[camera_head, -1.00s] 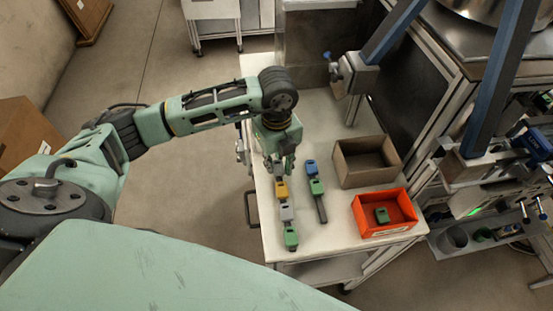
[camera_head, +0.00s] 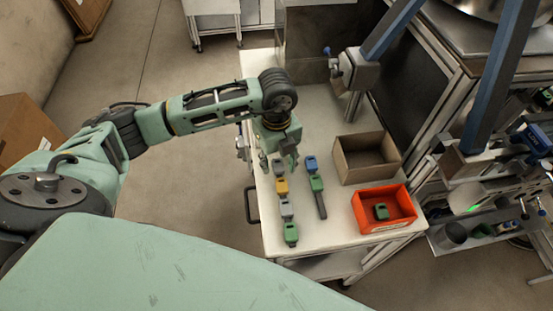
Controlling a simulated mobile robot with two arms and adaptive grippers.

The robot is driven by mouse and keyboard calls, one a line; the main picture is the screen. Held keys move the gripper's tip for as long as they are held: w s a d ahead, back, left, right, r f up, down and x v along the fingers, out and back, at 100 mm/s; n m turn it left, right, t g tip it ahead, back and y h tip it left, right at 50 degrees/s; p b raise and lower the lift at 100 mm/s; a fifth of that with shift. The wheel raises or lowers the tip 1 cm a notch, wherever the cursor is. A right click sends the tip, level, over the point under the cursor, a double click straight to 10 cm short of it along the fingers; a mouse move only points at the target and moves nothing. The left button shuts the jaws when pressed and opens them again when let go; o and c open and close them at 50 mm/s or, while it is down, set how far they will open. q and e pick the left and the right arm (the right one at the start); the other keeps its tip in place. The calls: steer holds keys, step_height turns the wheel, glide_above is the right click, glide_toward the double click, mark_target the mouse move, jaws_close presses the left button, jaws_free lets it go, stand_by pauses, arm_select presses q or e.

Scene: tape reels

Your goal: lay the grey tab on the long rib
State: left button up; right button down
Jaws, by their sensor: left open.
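My left gripper (camera_head: 279,164) points down over the far end of the left row, its fingers open and apart. A grey tab (camera_head: 278,167) lies between and just below the fingertips, at the far end of that row. Below it in the row are a yellow tab (camera_head: 281,186), another grey tab (camera_head: 286,208) and a green tab (camera_head: 291,234). The long rib under this row is mostly hidden by the tabs. To the right, a dark rib (camera_head: 321,207) carries a blue tab (camera_head: 311,164) and a green tab (camera_head: 316,184); its near end is bare. My right gripper is not in view.
An open brown box (camera_head: 345,172) stands right of the ribs. An orange-red bin (camera_head: 381,227) in front of it holds a green tab (camera_head: 381,212). The white table (camera_head: 318,237) is clear at its front edge and beyond the ribs. A metal frame stands at right.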

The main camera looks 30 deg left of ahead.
mark_target(276, 164)
arm_select(q)
steer(key=shift+r, duration=0.2)
steer(key=shift+w+r, duration=0.1)
steer(key=shift+r, duration=0.2)
step_height(276, 164, up, 11)
steer(key=b, duration=0.2)
steer(key=shift+r+b, duration=0.15)
steer(key=shift+b, duration=0.2)
